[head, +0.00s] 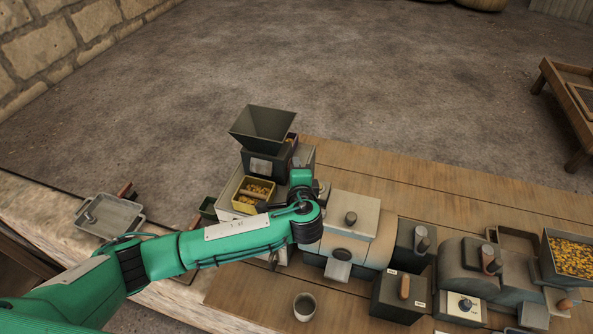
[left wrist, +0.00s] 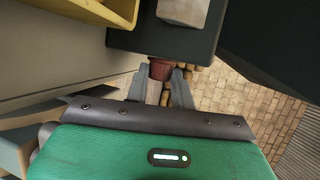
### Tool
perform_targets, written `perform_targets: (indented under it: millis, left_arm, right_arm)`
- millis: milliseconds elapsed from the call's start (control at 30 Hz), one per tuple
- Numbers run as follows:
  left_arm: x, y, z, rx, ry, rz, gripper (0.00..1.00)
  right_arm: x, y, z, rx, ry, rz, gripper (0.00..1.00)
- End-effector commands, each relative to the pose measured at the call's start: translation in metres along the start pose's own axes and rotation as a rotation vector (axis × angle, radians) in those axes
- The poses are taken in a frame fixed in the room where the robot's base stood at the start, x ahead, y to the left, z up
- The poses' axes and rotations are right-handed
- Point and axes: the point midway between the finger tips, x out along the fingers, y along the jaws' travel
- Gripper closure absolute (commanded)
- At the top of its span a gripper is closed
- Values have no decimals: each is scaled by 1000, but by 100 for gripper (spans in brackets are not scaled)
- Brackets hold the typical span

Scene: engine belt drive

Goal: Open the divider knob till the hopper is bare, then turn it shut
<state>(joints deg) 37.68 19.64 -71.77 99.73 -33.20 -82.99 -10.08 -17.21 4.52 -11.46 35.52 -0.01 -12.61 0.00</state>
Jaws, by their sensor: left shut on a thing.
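The hopper (head: 264,128), a dark flared funnel, stands on top of the dark divider box (head: 260,163). The part of its inside that shows looks dark and bare; its bottom is hidden. My left gripper (left wrist: 161,76) is shut on the reddish-brown divider knob (left wrist: 160,67) at the dark box's edge in the left wrist view. In the head view my green left hand hides the knob and the fingers. Two yellow trays with yellow grain stand in front of the divider, the rear one (head: 246,182) and the front one (head: 236,207). My right gripper does not show.
To the right on the wooden bench are a grey machine (head: 348,220), dark boxes with knobs (head: 390,300) and a grain-filled bin (head: 570,257). A small cup (head: 304,307) stands near the front. A grey metal pan (head: 112,218) lies at the left.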

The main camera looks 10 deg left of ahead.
Motion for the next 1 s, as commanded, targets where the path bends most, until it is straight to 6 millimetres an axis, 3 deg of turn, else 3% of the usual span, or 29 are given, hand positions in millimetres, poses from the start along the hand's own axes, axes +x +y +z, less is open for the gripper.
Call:
perform_targets:
  millis: [133,167,267,667,833,1000]
  left_arm:
    - [0,1,1,1,-2,3,99]
    - [0,1,1,1,-2,3,72]
    - [0,1,1,1,-2,2,54]
    - [-7,2,-1,0,2,2,54]
    - [-32,5,-1,-2,3,4,54]
    - [-71,5,-1,-4,5,3,54]
  right_arm:
    - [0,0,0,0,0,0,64]
    - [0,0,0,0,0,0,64]
    - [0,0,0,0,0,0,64]
    - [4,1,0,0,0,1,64]
    - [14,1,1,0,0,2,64]
    - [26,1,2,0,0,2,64]
